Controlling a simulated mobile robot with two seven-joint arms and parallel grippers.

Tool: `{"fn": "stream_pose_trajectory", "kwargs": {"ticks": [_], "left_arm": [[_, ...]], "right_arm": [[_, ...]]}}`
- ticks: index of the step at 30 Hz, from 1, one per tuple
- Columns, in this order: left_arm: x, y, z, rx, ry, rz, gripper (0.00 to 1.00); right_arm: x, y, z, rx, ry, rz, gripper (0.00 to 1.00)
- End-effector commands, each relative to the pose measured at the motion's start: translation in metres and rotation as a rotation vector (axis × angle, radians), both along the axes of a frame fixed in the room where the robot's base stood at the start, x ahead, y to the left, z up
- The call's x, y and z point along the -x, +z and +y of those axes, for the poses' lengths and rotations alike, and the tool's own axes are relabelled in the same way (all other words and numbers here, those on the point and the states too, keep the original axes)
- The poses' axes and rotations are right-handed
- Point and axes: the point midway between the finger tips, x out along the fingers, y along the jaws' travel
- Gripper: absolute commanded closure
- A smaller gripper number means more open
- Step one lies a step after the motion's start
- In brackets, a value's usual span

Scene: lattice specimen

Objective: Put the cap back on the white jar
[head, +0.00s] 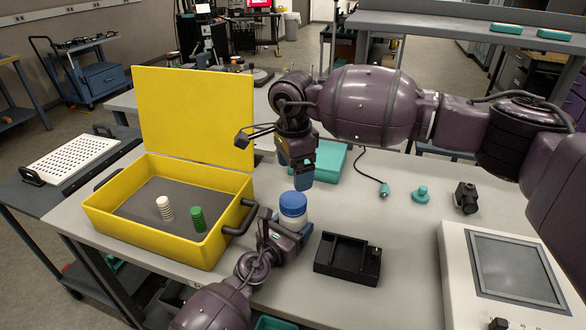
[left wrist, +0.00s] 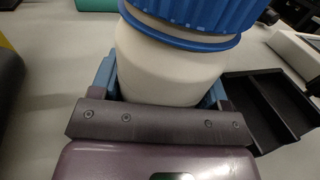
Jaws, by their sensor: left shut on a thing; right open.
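The white jar (head: 292,222) stands upright near the middle of the table, beside the yellow case. Its blue cap (head: 293,203) sits on top of the jar's mouth; I cannot tell whether it is tight. In the left wrist view the white body (left wrist: 168,65) is between my left gripper's fingers, below the ribbed blue cap (left wrist: 195,12) and its lower ring. My left gripper (head: 288,232) is shut on the jar from the near side. My right gripper (head: 301,178) points down just above the cap, open, with nothing seen between its fingers.
The open yellow case (head: 150,238) on the left holds a white and a green ribbed piece. A black tray (head: 347,260) lies right of the jar, and a teal box (head: 325,160) behind it. A teal knob-like part, a black device and a screen unit (head: 505,270) stand farther right.

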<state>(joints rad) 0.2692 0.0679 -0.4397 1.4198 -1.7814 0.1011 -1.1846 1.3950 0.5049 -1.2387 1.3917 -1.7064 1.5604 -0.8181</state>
Motion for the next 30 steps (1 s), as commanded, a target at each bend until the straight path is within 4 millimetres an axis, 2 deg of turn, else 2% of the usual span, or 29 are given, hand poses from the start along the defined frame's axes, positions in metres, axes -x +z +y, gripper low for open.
{"fn": "stream_pose_trajectory", "kwargs": {"ticks": [30], "left_arm": [[-0.0001,0.0003,-0.0001,0.000,0.000,0.000,0.97]], "right_arm": [[0.0024,-0.0012,0.0030,-0.007,1.460,0.028,0.13]]}}
